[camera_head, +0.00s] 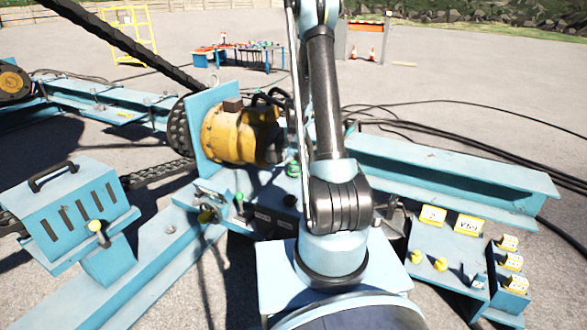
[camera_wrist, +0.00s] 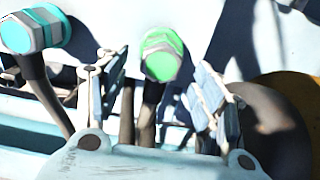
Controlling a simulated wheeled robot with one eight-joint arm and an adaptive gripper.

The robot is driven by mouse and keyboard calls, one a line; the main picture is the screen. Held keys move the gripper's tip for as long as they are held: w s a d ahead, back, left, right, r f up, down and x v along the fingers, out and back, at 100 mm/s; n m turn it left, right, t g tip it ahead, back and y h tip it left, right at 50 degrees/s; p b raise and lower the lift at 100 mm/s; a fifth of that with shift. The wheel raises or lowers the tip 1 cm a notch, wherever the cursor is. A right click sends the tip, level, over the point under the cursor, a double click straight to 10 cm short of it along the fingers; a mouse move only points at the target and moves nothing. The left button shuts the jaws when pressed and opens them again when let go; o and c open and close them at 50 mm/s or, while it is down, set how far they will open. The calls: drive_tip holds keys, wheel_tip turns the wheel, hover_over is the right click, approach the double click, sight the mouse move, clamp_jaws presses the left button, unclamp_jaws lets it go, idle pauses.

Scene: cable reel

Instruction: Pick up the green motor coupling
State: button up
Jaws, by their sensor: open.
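The green motor coupling (camera_wrist: 162,56) shows in the wrist view as a bright green hexagonal fitting with a paler rim and dark cables below it. My gripper (camera_wrist: 160,78) is open, with one finger on each side of the coupling in the picture. I cannot tell whether the fingers reach its depth; no contact shows. A blue-teal coupling (camera_wrist: 35,29) of similar shape is at the upper left, outside the fingers. In the head view a small green fitting (camera_head: 293,169) shows beside my arm, below the yellow motor. My gripper is hidden behind my arm there.
The yellow motor (camera_head: 232,132) stands on the blue frame, left of my arm. A blue beam (camera_head: 450,178) runs to the right. A box with yellow labels and knobs (camera_head: 440,240) is at the lower right. Black cables lie on the ground behind.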

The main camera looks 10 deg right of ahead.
sight(294, 161)
drive_tip(key=shift+f, duration=2.05)
drive_tip(key=shift+c, duration=0.3)
drive_tip(key=shift+a, duration=0.1)
drive_tip(key=c, duration=1.2)
